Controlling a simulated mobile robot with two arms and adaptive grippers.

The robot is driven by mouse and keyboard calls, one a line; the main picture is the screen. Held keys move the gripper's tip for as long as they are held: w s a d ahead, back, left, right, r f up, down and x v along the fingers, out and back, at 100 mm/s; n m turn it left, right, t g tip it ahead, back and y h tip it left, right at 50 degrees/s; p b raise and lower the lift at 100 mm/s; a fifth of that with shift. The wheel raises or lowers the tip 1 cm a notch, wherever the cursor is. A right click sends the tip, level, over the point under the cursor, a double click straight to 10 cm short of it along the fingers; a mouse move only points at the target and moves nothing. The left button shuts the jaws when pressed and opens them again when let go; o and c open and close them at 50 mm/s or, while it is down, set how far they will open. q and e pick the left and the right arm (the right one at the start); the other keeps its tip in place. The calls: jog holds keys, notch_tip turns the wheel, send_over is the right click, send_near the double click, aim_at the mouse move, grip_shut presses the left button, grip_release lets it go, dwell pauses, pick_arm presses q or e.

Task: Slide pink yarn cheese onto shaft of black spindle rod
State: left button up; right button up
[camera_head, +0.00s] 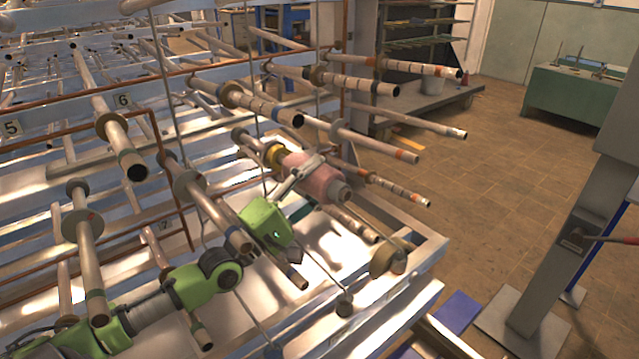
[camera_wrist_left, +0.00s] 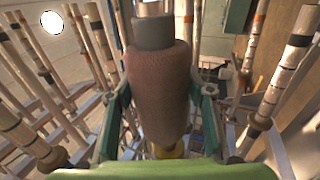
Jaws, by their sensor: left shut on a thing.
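The pink yarn cheese (camera_head: 318,178) is a thick pink cylinder with a grey core end facing outward. It also fills the middle of the left wrist view (camera_wrist_left: 158,85). My green left gripper (camera_head: 292,190) is shut around its sides, one finger on each side in the wrist view (camera_wrist_left: 160,108). A yellow ring (camera_head: 275,154) shows at the cheese's inner end. A rod with a disc (camera_head: 244,138) lies behind it, roughly in line. I cannot tell whether the rod enters the cheese, or which rod is the black spindle rod. My right gripper is not in view.
Several spindle rods with discs and coloured bands stick out around the cheese, including one above (camera_head: 372,141) and a dark-ended one at left (camera_head: 125,150). A rack frame edge (camera_head: 425,250) lies at lower right. The tiled floor (camera_head: 470,150) is open beyond.

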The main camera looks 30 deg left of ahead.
pick_arm(q)
jog(key=shift+w+a+f+b, duration=0.1)
jog(key=shift+w+a+b, duration=0.1)
jog(key=shift+a+b, duration=0.4)
jog(key=shift+a, duration=0.2)
jog(key=shift+w+a+b, duration=0.15)
jog(key=shift+a+b, duration=0.15)
jog(key=shift+b, duration=0.1)
jog(key=shift+a, duration=0.1)
jog(key=shift+w+a+f+b, duration=0.1)
jog(key=shift+w+a+b, duration=0.2)
jog(key=shift+a+b, duration=0.45)
jog(key=o, duration=1.6)
